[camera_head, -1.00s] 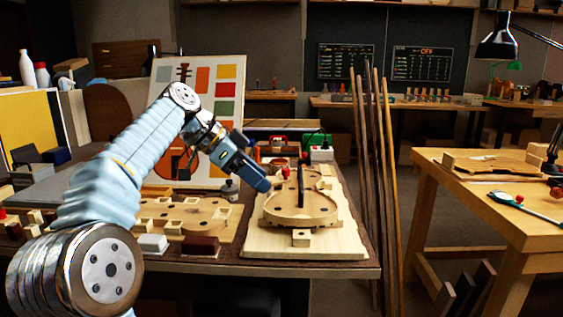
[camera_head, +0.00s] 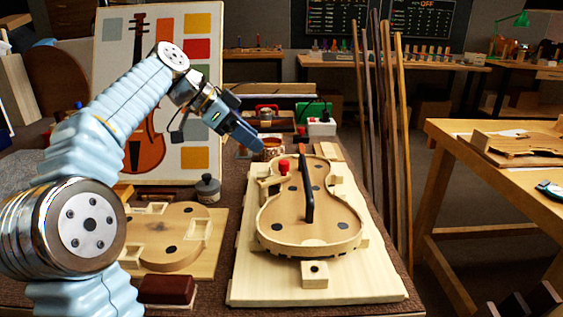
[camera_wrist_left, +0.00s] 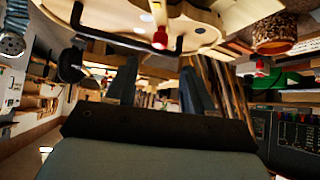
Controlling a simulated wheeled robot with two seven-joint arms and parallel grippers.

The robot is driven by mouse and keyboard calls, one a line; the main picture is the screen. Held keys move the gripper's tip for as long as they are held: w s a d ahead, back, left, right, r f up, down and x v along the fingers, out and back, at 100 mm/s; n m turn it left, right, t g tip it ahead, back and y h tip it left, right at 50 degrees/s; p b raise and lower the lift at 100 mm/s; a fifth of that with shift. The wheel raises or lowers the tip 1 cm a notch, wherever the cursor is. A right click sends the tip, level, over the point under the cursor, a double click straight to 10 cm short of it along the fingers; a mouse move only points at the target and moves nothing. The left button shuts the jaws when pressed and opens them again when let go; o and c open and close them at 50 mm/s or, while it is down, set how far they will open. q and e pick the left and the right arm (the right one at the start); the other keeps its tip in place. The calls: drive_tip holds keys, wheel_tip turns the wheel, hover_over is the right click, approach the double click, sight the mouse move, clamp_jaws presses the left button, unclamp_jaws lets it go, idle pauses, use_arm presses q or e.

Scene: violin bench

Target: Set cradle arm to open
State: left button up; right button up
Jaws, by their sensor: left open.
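The cradle (camera_head: 395,285) is a pale wooden board on the bench with a violin body (camera_head: 335,235) lying in it. A black arm (camera_head: 308,195) stands up over the middle of the body, running front to back. A red knob (camera_head: 284,165) is near its far left end. In the left wrist view the black bar (camera_wrist_left: 118,40) and the red knob (camera_wrist_left: 160,38) show at the top. My left gripper (camera_head: 257,144) is up and left of the cradle's far end, apart from the knob. Its two fingers (camera_wrist_left: 160,85) are spread and empty. My right gripper is not in view.
A second wooden form (camera_head: 175,240) lies left of the cradle, with a dark red block (camera_head: 167,290) in front. A small grey jar (camera_head: 207,188) and a copper-coloured cup (camera_head: 272,147) stand behind. Tall wooden strips (camera_head: 385,140) lean at right.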

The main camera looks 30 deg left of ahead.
sight(280, 162)
use_arm(q)
drive_tip(key=x, duration=1)
drive_tip(key=shift+w+d+f, duration=0.1)
drive_tip(key=shift+w+f, duration=0.05)
drive_tip(key=shift+f, duration=0.15)
drive_tip(key=shift+c, duration=0.4)
clamp_jaws()
